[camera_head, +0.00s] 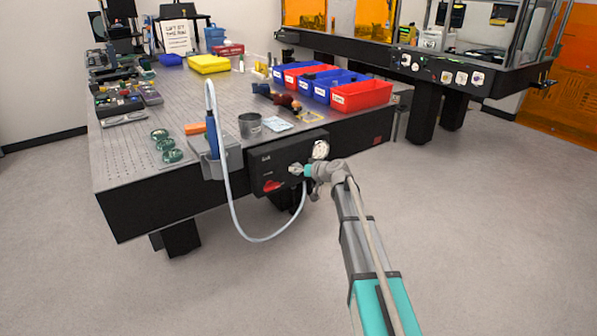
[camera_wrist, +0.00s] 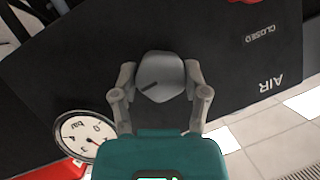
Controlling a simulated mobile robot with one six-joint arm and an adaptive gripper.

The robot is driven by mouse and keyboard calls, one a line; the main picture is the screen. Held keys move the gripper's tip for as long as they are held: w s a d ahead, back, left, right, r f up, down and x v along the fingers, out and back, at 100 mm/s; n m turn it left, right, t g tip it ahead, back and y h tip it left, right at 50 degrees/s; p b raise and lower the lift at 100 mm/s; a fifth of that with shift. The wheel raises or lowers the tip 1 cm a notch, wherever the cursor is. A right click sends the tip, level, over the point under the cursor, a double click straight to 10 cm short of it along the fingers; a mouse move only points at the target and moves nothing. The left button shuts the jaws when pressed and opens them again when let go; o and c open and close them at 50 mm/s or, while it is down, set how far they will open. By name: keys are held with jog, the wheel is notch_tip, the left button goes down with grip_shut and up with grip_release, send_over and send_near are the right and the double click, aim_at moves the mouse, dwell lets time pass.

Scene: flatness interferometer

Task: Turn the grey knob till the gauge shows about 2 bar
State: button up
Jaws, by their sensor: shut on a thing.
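The grey knob (camera_wrist: 160,76) sits on the black air panel (camera_wrist: 220,45), with a dark pointer line on its face running diagonally. My gripper (camera_wrist: 160,70) has one finger on each side of the knob and is shut on it. In the head view my gripper (camera_head: 305,170) reaches the front of the black panel (camera_head: 262,158) and largely hides the knob. The round white gauge (camera_wrist: 84,136), marked bar, has a red needle; it appears turned in the wrist view and its reading is too small to tell. The gauge (camera_head: 320,150) also shows in the head view.
A red handle (camera_head: 273,185) is low on the panel. A grey holder (camera_head: 215,160) and a looping pale hose (camera_head: 233,215) are left of it. The floor in front is clear.

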jog(key=o, duration=1.1)
jog(key=shift+o, duration=0.2)
jog(key=shift+r+n+t+h+p, duration=0.1)
jog(key=shift+n+t+h+p, duration=0.3)
jog(key=shift+n+h, duration=0.45)
jog(key=p+v, duration=0.6)
jog(key=v, duration=0.8)
jog(key=s+f+m+g+h+p, duration=0.1)
jog(key=s+f+g, duration=0.3)
jog(key=s, duration=0.6)
jog(key=s+a+f+m+g+h, duration=0.1)
jog(key=s+f+g+h, duration=0.2)
jog(key=s, duration=0.7)
jog(key=shift+s+f+m+g+p, duration=0.3)
jog(key=shift+f+m+g+p, duration=0.15)
jog(key=shift+g, duration=0.45)
